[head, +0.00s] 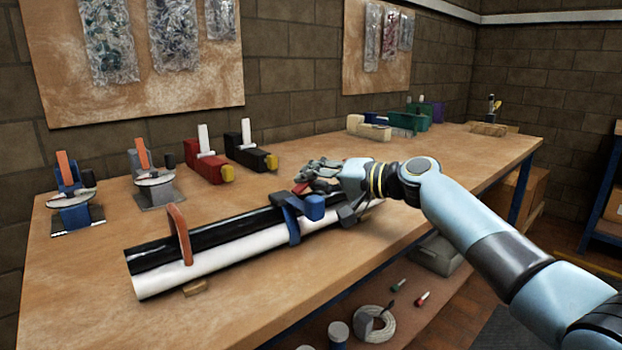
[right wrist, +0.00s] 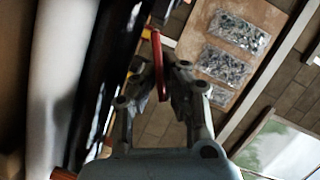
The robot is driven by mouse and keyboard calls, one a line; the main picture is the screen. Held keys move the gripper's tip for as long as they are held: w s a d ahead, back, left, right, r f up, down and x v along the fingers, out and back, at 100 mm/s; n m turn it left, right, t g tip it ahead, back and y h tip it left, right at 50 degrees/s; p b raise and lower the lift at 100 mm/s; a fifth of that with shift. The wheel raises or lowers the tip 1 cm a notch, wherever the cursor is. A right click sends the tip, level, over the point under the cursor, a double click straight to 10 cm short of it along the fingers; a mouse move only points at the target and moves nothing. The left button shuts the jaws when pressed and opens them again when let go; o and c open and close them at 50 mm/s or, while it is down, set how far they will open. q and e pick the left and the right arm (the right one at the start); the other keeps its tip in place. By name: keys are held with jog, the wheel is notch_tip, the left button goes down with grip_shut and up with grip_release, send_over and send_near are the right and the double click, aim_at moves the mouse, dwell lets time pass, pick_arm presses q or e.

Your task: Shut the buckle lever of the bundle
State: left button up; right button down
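The bundle lies along the bench: a white tube (head: 215,258) with a black tube (head: 220,233) behind it. A blue buckle (head: 298,214) sits around its right part, and an orange-red loop (head: 179,235) stands around its left part. My right gripper (head: 318,172) is just behind and above the buckle. A red lever (head: 320,186) shows beside its fingers. In the right wrist view the red lever (right wrist: 158,66) runs between the close-set fingers (right wrist: 160,82), which appear shut on it. The lever looks raised from the tubes. My left gripper is not in view.
Red and black clamp-like tools (head: 206,160) stand behind the bundle. Two small stands with orange handles (head: 72,195) are at the far left. Bins (head: 412,118) and wooden blocks (head: 368,128) stand farther back. The bench front at left is clear.

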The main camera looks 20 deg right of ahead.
jog(key=shift+s+f, duration=0.15)
jog(key=shift+f, duration=0.35)
jog(key=c, duration=1.4)
grip_release()
jog(key=shift+a+r, duration=0.15)
jog(key=shift+c, duration=0.2)
jog(key=shift+r, duration=0.15)
jog(key=v, duration=0.8)
